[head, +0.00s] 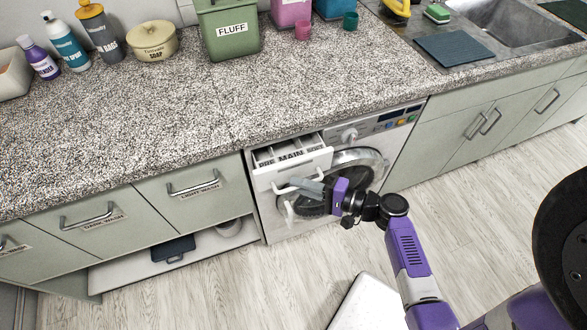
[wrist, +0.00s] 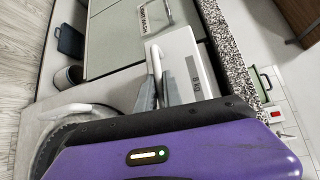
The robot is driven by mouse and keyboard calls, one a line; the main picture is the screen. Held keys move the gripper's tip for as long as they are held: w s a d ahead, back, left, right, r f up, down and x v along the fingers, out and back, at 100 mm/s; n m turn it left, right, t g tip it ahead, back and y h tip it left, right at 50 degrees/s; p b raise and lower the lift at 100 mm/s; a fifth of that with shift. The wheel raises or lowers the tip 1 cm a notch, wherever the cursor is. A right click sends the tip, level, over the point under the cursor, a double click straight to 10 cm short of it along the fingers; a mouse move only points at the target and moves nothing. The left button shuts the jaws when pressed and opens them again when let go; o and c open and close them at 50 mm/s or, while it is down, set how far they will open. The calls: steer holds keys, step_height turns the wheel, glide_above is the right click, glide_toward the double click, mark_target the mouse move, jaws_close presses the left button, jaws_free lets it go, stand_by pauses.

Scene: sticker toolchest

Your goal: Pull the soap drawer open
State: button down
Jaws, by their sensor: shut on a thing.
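The soap drawer (head: 318,164) is a white drawer at the top left of the washing machine (head: 268,222). It stands out from the machine, and its top compartments, lettered "PRE" and "MAIN", show in the head view. My gripper (head: 303,185) reaches in from the right and is shut on the drawer's handle (head: 279,188), at the drawer's front. In the wrist view my gripper's grey fingers (wrist: 156,72) lie close together against the drawer's white front (wrist: 185,62). The exact contact on the handle is partly hidden by the fingers.
The machine's round door (head: 358,163) is behind and below my gripper. The speckled countertop (head: 190,110) overhangs the drawer. Closed cabinet drawers (head: 195,200) stand to the left, above an open shelf (head: 125,265). The floor (head: 285,285) in front is mostly clear.

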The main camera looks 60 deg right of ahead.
steer(key=s+a, duration=0.5)
steer(key=s, duration=0.2)
steer(key=shift+s, duration=0.2)
steer(key=c, duration=1.5)
jaws_free()
steer(key=shift+b+v, duration=0.55)
steer(key=shift+v, duration=3.3)
